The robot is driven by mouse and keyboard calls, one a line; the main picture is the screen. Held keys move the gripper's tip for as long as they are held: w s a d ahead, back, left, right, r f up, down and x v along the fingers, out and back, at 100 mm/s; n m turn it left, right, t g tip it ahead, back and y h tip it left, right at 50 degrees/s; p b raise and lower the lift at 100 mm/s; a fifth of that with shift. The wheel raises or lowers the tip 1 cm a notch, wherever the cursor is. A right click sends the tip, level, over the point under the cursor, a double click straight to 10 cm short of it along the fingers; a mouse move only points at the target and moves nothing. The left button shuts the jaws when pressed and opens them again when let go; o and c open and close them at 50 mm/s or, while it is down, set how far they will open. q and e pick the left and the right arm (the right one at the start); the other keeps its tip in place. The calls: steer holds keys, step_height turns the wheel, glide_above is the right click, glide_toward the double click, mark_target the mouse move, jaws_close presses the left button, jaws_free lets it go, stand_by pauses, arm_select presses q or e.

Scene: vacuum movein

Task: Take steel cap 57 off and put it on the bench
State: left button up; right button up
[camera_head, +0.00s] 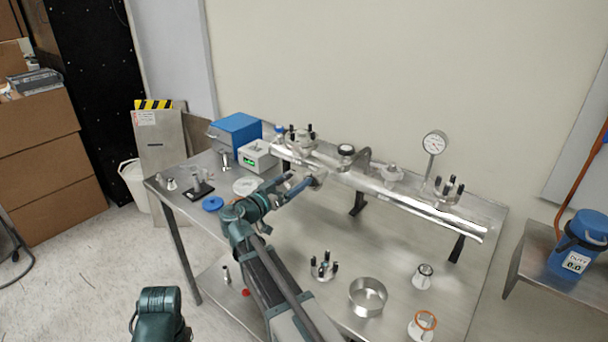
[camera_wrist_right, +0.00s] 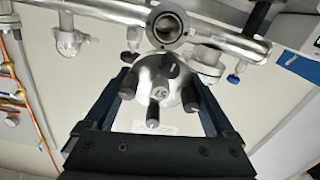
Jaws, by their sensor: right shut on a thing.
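Steel cap 57 (camera_wrist_right: 157,78) is a round metal cap with several dark knobs and the number on its face, upside down in the right wrist view. My right gripper (camera_wrist_right: 160,92) is shut on it, one finger on each side. Just behind the cap is an open round port (camera_wrist_right: 169,27) of the steel pipe; I cannot tell whether the cap touches the pipe. In the head view my right gripper (camera_head: 303,183) is at the near side of the long steel pipe (camera_head: 400,198), above the steel bench (camera_head: 300,230). My left gripper is out of view.
A blue box (camera_head: 236,131), a meter (camera_head: 258,156) and a blue disc (camera_head: 213,203) are at the left. A gauge (camera_head: 434,143) rises from the pipe.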

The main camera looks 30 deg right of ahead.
steer(key=s+a+r+p, duration=0.2)
steer(key=a+r, duration=0.1)
steer(key=a, duration=0.3)
steer(key=shift+s+r+p, duration=0.25)
steer(key=shift+p, duration=0.05)
steer(key=shift+s+a, duration=0.1)
steer(key=shift+a, duration=0.1)
steer(key=v, duration=0.2)
steer(key=shift+s+a, duration=0.1)
steer(key=shift+a, duration=0.15)
step_height(320, 180, up, 9)
steer(key=p, duration=0.9)
step_height(320, 180, down, 9)
steer(key=w+d+b, duration=0.1)
steer(key=d+b, duration=0.1)
steer(key=b, duration=0.7)
steer(key=shift+d, duration=0.4)
